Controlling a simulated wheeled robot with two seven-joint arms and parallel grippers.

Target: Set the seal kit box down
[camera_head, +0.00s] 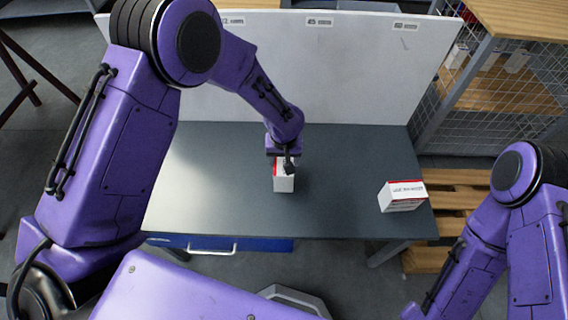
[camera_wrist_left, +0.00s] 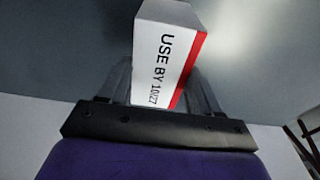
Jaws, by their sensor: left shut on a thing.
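A white box with a red edge (camera_head: 284,183) is at the middle of the grey table (camera_head: 215,205). My left gripper (camera_head: 284,165) is over it, shut on it. In the left wrist view the held box (camera_wrist_left: 168,50) sits between the two fingers (camera_wrist_left: 160,88) and reads "USE BY 10/27". I cannot tell whether the box touches the table top. A second white box with red edges (camera_head: 401,196) stands at the table's right side. My right arm comes in at the lower right, but its gripper is outside the frame.
A white back panel (camera_head: 310,70) with small labels stands behind the table. A mesh cage with wooden shelves (camera_head: 500,90) is at the right, and a wooden pallet (camera_head: 450,190) lies beside the table. The table is clear left of the held box and between the boxes.

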